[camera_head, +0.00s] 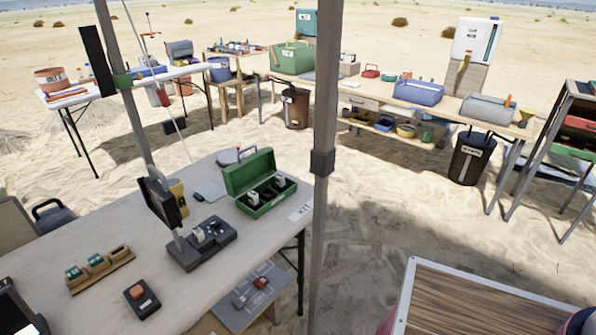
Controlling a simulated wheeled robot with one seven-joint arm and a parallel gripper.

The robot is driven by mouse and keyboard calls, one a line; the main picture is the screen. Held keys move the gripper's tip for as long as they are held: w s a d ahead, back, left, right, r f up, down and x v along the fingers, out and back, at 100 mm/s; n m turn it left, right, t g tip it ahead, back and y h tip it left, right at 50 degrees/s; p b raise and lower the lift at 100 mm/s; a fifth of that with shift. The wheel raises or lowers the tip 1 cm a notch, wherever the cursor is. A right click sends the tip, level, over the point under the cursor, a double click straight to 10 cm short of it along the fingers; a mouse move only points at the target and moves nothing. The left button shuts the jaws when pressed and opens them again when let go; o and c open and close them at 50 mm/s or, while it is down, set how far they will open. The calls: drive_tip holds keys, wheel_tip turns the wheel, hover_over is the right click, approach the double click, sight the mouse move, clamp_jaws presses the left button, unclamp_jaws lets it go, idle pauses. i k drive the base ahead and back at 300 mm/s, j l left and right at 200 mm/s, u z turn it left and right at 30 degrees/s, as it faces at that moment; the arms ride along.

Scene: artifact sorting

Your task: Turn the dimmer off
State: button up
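No thing in view is clearly marked as the dimmer. A small dark box with an orange-red knob or button (141,298) lies near the front of the left table (215,285). Behind it a dark control box (203,243) with light parts on top stands by a lamp-like dark panel (163,202). A grey plate with a red knob (260,284) sits on a lower shelf beneath the table's right edge. Which of these is the dimmer, and its setting, I cannot tell. My gripper is not in view.
An open green case (262,190) and a wooden rack (100,268) stand on the left table. A grey pole (325,160) rises at the table's right corner. A wooden-topped surface (470,300) is at lower right. Sand lies open between the tables.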

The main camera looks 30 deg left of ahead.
sight(215, 224)
drive_tip(key=i+l, duration=0.1)
drive_tip(key=i, duration=0.4)
drive_tip(key=i+l+u, duration=0.15)
drive_tip(key=i, duration=0.3)
drive_tip(key=i+l, duration=0.1)
drive_tip(key=i, duration=0.4)
drive_tip(key=i+l+u, duration=0.15)
drive_tip(key=i, duration=0.3)
drive_tip(key=i+j+u, duration=0.15)
drive_tip(key=i+u, duration=0.3)
drive_tip(key=i, duration=0.2)
drive_tip(key=i+l+u, duration=0.1)
drive_tip(key=i+u, duration=0.3)
drive_tip(key=i, duration=0.25)
drive_tip(key=i+l+u, duration=0.3)
drive_tip(key=i+u, duration=0.15)
drive_tip(key=i, duration=0.2)
drive_tip(key=i+u, duration=0.15)
drive_tip(key=u, duration=0.3)
drive_tip(key=i+u, duration=0.15)
drive_tip(key=u, duration=0.3)
drive_tip(key=i+l+u, duration=0.15)
drive_tip(key=u, duration=0.25)
drive_tip(key=i+l+u, duration=0.1)
drive_tip(key=u, duration=2)
